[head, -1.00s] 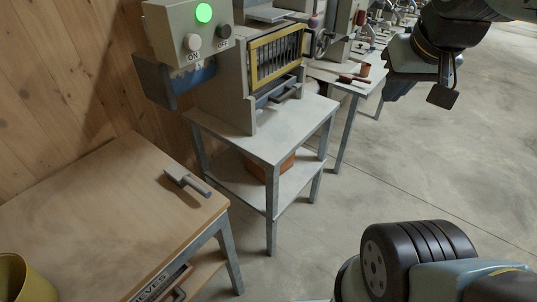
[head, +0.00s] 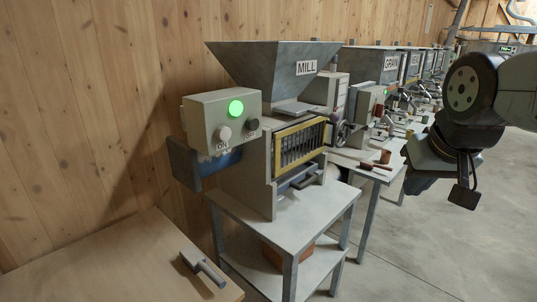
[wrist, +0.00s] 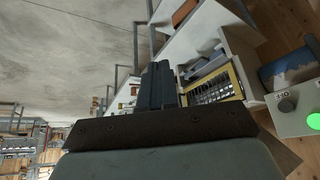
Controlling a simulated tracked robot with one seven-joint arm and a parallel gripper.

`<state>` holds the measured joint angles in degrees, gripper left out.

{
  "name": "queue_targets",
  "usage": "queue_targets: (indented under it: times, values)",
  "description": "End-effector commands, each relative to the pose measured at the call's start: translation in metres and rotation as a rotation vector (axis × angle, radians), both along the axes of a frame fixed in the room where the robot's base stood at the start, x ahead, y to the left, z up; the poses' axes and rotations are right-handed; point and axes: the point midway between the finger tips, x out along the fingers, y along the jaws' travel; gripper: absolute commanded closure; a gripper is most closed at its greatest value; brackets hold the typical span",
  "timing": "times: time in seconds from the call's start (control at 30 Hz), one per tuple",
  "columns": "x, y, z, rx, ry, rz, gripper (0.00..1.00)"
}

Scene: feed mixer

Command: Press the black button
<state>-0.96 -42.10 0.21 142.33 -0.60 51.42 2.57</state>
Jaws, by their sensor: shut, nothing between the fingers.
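The black button (head: 253,124), labelled OFF, sits on the right of a beige control box (head: 205,112) in the head view. A white ON button (head: 224,134) is to its left, and a lit green lamp (head: 236,108) is above. In the wrist view the box is at the right edge, with the dark button (wrist: 287,106) and part of the green lamp (wrist: 315,121). My gripper (wrist: 157,72) is shut and empty, apart from the button. In the head view my arm is at the right, well away from the box; the fingertips are hard to make out there.
A wooden-topped table (head: 120,262) with a metal handle (head: 203,268) is at front left. More machines line the wall. The floor at right is clear.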

Motion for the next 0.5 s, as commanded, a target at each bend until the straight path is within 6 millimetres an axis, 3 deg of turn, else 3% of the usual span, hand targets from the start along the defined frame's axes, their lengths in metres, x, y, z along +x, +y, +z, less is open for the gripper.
queue_targets:
  times: [0.27, 0.5]
  values:
    - [0.051, 0.034, 0.029, 0.060, -0.020, -0.110, 1.00]
    - [0.099, 0.088, 0.053, 0.147, -0.054, -0.225, 1.00]
